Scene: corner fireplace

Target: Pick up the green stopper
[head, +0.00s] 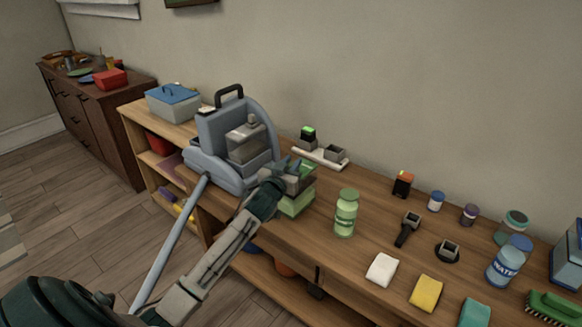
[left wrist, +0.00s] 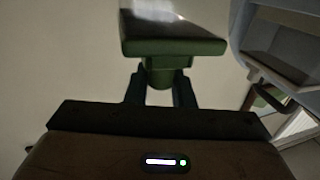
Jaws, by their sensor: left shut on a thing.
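The green stopper has a wide slab and a narrower stem, and it fills the top middle of the left wrist view (left wrist: 172,47). My left gripper (left wrist: 160,90) is shut on its stem, with one dark finger on each side. In the head view the gripper (head: 280,182) is on the wooden counter's left part, in front of the blue-grey machine. A pale green block (head: 297,205) shows just below and beside the gripper there. I cannot tell whether it touches the stopper. My right gripper is in neither view.
The blue-grey machine (head: 205,165) with its hose stands close left of the gripper. A green jar (head: 346,215) stands to the right. Sponges, including a yellow one (head: 426,293), and several small jars cover the counter's right. A white tray (head: 318,158) lies behind.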

